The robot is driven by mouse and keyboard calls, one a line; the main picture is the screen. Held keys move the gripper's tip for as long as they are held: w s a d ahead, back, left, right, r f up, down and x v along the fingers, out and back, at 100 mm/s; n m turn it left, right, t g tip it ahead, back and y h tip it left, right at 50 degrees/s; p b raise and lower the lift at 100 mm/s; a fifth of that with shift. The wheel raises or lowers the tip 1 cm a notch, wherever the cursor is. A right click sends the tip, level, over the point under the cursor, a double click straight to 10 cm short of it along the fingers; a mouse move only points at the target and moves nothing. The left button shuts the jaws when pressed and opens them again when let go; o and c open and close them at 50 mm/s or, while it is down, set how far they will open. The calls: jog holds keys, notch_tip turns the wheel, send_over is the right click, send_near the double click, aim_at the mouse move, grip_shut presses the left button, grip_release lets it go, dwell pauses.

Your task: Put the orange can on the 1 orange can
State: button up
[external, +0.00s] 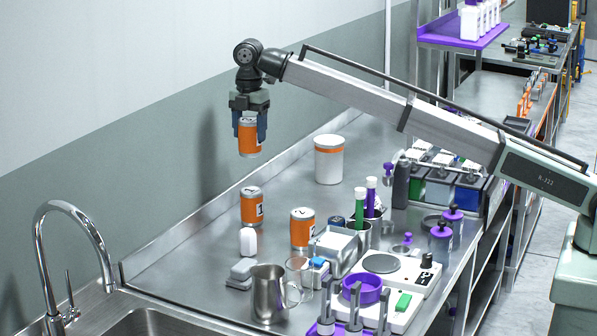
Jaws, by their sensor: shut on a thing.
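My gripper (249,130) is shut on an orange can (249,142), which hangs upright between its blue-grey fingers. It is held in the air, well above the steel counter. In the picture it appears above another orange can (252,207) that stands upright on the counter, with a clear gap between them. A third orange can (303,230) stands upright to the right and nearer the camera. Both standing cans carry dark marks on a pale label, too small to read surely.
A white tub with an orange band (329,162) stands behind the cans. A small white bottle (248,241) is in front of the left can. A metal jug (268,294), a glass beaker (299,276) and a hotplate (382,263) crowd the front. A sink faucet (75,225) is at left.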

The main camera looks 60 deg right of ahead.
jog(key=shift+f, duration=5)
jog(key=o, duration=1.3)
jog(key=shift+f, duration=0.15)
notch_tip(320, 180, up, 12)
jog(key=shift+r, duration=0.2)
